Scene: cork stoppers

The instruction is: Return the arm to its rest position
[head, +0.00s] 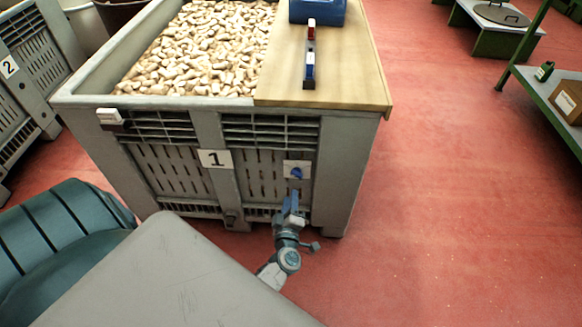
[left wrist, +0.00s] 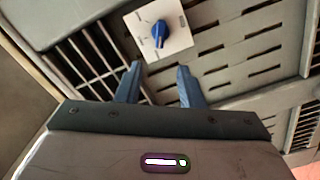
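My left gripper (head: 291,203) is in front of the lower right part of the grey crate's front wall, just below a white plate with a blue knob (head: 296,172). In the left wrist view, the two blue fingers of my left gripper (left wrist: 158,75) are apart with nothing between them. The blue knob (left wrist: 160,33) on its white plate shows beyond the fingertips, apart from them. My right gripper is in neither view.
The grey crate (head: 345,150), labelled 1, holds many corks (head: 195,55). A wooden board (head: 350,80) on it carries a blue box (head: 318,10) and a small rack (head: 309,60). Crate 2 (head: 45,75) stands left. Red floor (head: 450,190) is clear on the right, before a green shelf (head: 535,85).

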